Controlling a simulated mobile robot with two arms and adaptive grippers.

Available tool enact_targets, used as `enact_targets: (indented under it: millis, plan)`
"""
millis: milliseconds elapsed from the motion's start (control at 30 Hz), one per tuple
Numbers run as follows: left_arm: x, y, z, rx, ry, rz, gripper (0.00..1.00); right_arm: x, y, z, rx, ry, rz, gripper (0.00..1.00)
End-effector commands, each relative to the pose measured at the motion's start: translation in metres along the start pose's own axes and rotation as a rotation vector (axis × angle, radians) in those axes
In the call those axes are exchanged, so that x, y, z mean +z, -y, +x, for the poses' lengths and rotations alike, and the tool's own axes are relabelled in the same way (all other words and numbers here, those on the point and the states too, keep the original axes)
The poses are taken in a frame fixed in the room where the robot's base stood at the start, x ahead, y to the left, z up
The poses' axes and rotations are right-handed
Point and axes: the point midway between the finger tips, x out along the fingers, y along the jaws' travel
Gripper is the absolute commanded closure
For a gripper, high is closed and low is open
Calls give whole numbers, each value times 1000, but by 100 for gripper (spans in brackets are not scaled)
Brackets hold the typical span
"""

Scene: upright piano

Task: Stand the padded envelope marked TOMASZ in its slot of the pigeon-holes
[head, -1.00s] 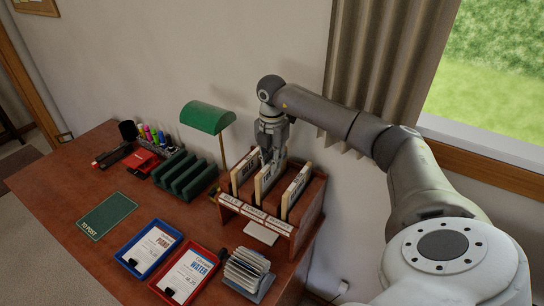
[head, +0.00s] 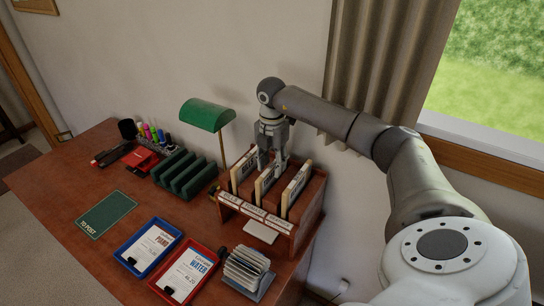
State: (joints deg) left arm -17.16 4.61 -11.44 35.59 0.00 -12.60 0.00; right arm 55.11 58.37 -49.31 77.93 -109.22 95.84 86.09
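The wooden pigeon-holes (head: 312,208) stand at the right end of the desk. Three pale padded envelopes stand upright in their slots: a left one (head: 243,168), a middle one (head: 264,184) and a right one (head: 296,189). The names on them and on the front label strip (head: 255,213) are too small to read surely, so I cannot tell which is TOMASZ. My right gripper (head: 272,164) points down over the back of the middle envelope, with its fingers apart. It looks open, one finger on either side of that envelope's top. My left gripper is out of view.
A green lamp (head: 207,115) stands behind, close left of the pigeon-holes. A green rack (head: 186,174), a blue tray (head: 127,264), a red tray (head: 213,258) and a card holder (head: 248,270) occupy the desk. A green mat (head: 106,214) lies at left. A wall is close behind.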

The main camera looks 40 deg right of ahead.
Motion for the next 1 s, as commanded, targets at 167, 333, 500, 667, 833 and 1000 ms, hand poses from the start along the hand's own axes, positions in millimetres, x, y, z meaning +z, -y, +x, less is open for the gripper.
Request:
enact_targets:
  millis: [167,333,500,667,833,1000]
  plan:
    - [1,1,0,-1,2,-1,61,0,-1,-7,2,0,0,61]
    - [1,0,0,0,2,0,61,1,-1,-35,5,2,0,61]
    - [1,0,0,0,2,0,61,1,-1,-72,6,1,1,61]
    - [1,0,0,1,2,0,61,0,-1,-101,4,0,0,61]
    - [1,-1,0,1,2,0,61,0,0,-117,1,0,0,61]
    - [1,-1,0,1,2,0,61,0,0,-120,0,0,0,61]
